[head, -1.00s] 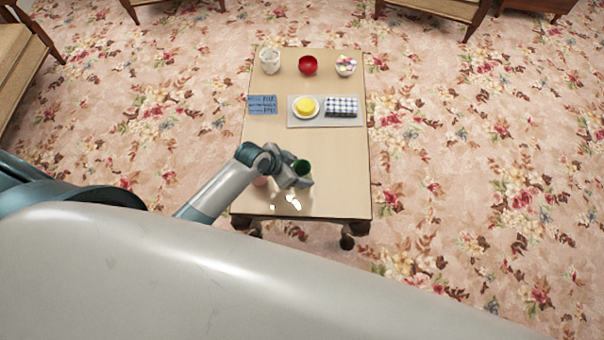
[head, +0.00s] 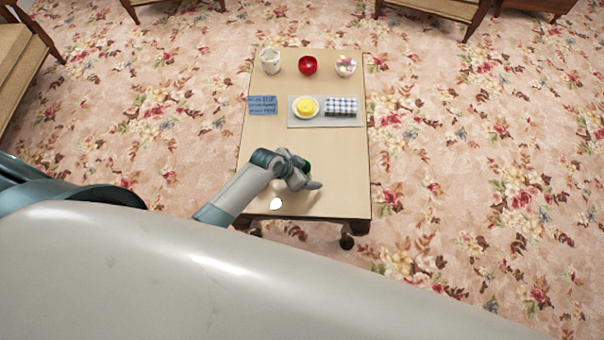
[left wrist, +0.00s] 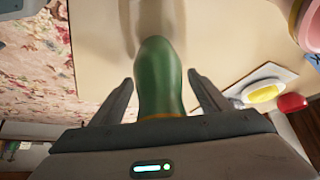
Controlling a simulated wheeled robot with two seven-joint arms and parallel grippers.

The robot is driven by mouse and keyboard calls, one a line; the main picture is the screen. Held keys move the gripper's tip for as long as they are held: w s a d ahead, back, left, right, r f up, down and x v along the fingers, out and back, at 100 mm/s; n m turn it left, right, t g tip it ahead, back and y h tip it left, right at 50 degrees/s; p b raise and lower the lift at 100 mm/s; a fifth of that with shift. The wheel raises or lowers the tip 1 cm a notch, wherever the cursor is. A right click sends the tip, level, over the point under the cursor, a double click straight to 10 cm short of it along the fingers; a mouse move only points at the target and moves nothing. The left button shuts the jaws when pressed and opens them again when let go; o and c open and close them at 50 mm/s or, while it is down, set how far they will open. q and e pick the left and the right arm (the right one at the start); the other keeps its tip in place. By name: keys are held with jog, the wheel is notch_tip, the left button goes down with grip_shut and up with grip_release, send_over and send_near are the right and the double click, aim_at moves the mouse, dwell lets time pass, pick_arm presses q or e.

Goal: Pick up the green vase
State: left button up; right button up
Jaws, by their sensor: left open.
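The green vase (left wrist: 160,75) stands between the two spread fingers of my left gripper (left wrist: 160,82) in the left wrist view, with a clear gap on each side. Its lower end is hidden by the gripper body. In the head view only a small green part of the vase (head: 306,165) shows beside my left gripper (head: 312,184), near the front of the table. My left gripper is open. My right gripper is not in view.
The table (head: 337,160) also bears a tray (head: 312,123) with a yellow item on a plate (head: 307,107) and a checked cloth (head: 341,106). A pink object (left wrist: 308,22) is close in the left wrist view.

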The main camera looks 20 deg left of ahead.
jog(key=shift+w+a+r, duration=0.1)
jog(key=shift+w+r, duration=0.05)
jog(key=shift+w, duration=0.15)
pick_arm(q)
jog(key=shift+c, duration=0.4)
jog(key=c, duration=1.2)
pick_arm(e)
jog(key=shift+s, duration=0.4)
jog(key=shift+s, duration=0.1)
pick_arm(q)
jog(key=shift+r, duration=0.2)
